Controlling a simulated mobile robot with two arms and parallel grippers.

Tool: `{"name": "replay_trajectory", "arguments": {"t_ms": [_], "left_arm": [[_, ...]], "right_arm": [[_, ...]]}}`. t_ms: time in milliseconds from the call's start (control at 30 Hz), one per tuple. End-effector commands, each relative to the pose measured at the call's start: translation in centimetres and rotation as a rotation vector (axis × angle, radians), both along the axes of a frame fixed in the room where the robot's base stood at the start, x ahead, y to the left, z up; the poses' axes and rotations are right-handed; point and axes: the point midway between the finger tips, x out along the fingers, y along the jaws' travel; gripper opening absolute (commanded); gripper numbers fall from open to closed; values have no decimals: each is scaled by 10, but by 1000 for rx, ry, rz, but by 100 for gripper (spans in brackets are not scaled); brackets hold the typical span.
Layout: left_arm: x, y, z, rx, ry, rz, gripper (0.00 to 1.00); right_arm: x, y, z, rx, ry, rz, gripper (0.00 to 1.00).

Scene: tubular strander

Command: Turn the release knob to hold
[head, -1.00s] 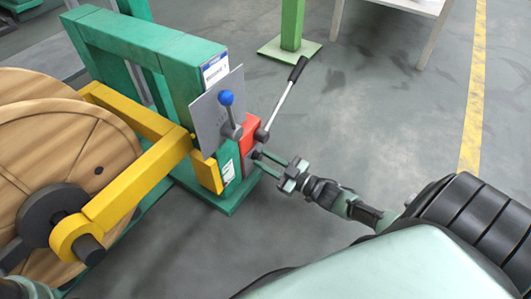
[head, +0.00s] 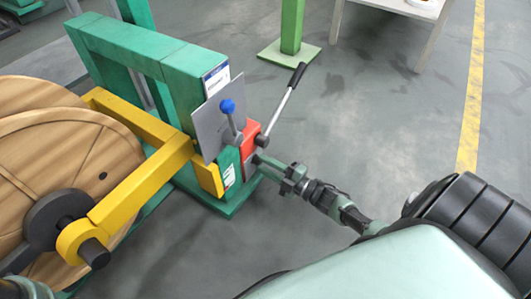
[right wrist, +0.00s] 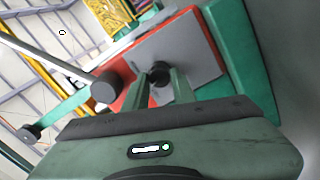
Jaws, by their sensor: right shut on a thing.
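The release knob (right wrist: 160,73) is a small dark knob on a grey plate in the right wrist view. My right gripper (right wrist: 164,82) has its two green fingers on either side of the knob, shut on it. In the head view my right gripper (head: 258,159) reaches from the right to the lower side of the green stand (head: 184,88), below the red block (head: 250,137). Its fingertips hide the knob there. The knob's markings cannot be made out.
A long lever with a black grip (head: 297,73) rises beside the red block, close above my right gripper. A blue-ball lever (head: 228,107) stands before a grey plate (head: 209,128). A yellow arm (head: 140,188) holds a wooden reel (head: 75,160).

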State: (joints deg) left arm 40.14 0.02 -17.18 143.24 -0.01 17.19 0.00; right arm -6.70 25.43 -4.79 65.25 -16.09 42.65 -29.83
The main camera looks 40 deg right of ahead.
Motion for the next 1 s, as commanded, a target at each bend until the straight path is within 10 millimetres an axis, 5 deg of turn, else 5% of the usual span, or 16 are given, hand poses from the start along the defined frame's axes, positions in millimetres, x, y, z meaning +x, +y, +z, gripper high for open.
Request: {"name": "replay_trajectory", "arguments": {"t_ms": [500, 1000], "left_arm": [[0, 0, -6, 0, 1, 0, 64], [0, 0, -9, 0, 1, 0, 64]], "right_arm": [[0, 0, -2, -403, -166, -1, 0], [0, 0, -1, -557, -229, 0, 0]]}}
